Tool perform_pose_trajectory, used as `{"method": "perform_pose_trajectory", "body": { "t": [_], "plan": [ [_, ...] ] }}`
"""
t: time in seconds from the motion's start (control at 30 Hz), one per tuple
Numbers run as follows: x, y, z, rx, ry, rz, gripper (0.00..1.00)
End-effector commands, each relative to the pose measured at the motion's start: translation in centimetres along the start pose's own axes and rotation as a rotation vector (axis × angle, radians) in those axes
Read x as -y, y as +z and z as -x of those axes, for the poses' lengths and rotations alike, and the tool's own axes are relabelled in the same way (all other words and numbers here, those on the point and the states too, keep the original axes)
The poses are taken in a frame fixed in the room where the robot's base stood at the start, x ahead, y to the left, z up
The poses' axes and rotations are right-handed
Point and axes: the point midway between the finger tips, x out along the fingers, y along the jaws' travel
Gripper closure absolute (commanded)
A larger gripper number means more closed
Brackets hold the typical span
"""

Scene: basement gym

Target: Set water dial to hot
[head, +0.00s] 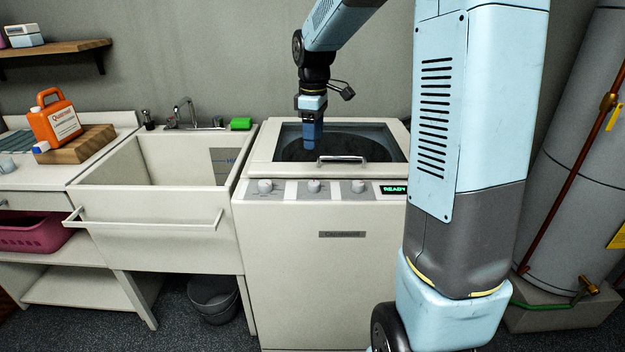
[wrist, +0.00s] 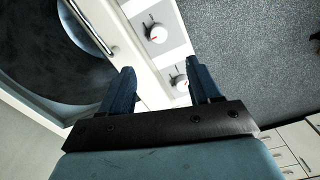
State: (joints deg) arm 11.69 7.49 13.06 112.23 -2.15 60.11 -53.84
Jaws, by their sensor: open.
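The white washing machine (head: 290,245) has three round white dials on its front control strip: a left dial (head: 264,186), a middle dial (head: 314,186) and a right dial (head: 358,186). Their labels are too small to read, so I cannot tell which one is the water dial. My gripper (head: 312,146) points down above the machine's lid, behind the dials. In the wrist view my gripper (wrist: 160,66) is open and empty. One dial (wrist: 156,33) with a red mark shows beyond the fingertips, and another dial (wrist: 180,82) shows between the fingers. Neither looks gripped.
The lid handle (head: 342,159) stands up at the lid's front edge, close to my gripper. A green READY display (head: 393,189) is right of the dials. A sink (head: 155,160) with a faucet (head: 184,110) is at the left. A green sponge (head: 241,123) lies beside it.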

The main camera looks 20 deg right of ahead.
Motion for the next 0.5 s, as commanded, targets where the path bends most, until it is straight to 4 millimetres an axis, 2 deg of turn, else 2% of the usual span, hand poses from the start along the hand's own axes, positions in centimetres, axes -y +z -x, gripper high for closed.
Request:
{"method": "perform_pose_trajectory", "body": {
  "t": [0.27,0.5],
  "plan": [
    [-0.4,-0.2,-2.1,0.003,-0.011,0.018,0.37],
    [-0.3,-0.2,-6.1,0.003,-0.010,0.017,0.37]
  ]
}}
